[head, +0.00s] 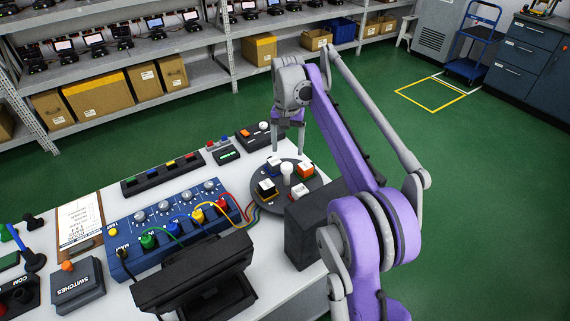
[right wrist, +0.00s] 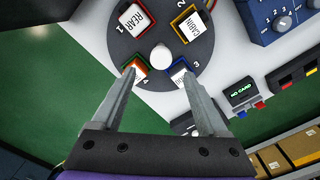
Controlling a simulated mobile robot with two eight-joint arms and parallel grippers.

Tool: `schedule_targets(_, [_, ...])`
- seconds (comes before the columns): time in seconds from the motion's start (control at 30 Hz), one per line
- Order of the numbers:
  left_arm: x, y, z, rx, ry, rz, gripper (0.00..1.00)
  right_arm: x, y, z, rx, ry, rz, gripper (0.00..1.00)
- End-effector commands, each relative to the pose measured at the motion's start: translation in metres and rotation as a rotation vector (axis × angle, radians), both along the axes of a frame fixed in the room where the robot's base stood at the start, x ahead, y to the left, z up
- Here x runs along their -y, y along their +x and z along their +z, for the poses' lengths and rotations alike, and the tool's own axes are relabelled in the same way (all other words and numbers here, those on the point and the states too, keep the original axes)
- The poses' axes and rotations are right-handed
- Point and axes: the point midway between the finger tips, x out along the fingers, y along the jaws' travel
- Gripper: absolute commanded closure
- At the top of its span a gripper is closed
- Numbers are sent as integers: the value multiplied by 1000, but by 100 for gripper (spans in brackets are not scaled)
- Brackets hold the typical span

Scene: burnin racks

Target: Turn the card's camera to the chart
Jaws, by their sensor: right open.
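The round dark turntable (head: 283,192) stands at the right end of the table, with a white central knob (head: 286,175) and several small coloured blocks with white tops around it. In the right wrist view the turntable (right wrist: 121,48) has blocks labelled REAR (right wrist: 136,19) and CABIN (right wrist: 190,24); two more blocks, green-orange (right wrist: 136,68) and blue (right wrist: 180,70), lie by my fingertips. My right gripper (head: 288,152) is open above the turntable, fingers pointing down; its tips (right wrist: 160,73) are spread on the near side of the knob (right wrist: 161,57). Contact cannot be told. I cannot identify a chart.
A small display (right wrist: 241,92) reads NO CARD. A blue panel (head: 165,222) with knobs and coloured plugs, a black monitor (head: 195,272), a switch box (head: 78,287) and a clipboard (head: 80,220) crowd the table. A dark box stands beside the turntable under my arm.

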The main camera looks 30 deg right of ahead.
Motion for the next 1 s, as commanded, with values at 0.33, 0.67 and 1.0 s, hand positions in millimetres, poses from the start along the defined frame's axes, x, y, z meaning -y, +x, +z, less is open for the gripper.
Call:
schedule_targets(0.33, [0,-2,-8,-3,0,0,50,0,0,-61,0,0,0,23])
schedule_targets(0.67, [0,-2,-9,-3,0,0,50,0,0,-72,0,0,0,23])
schedule_targets(1.0, [0,-2,-9,-3,0,0,50,0,0,-72,0,0,1,63])
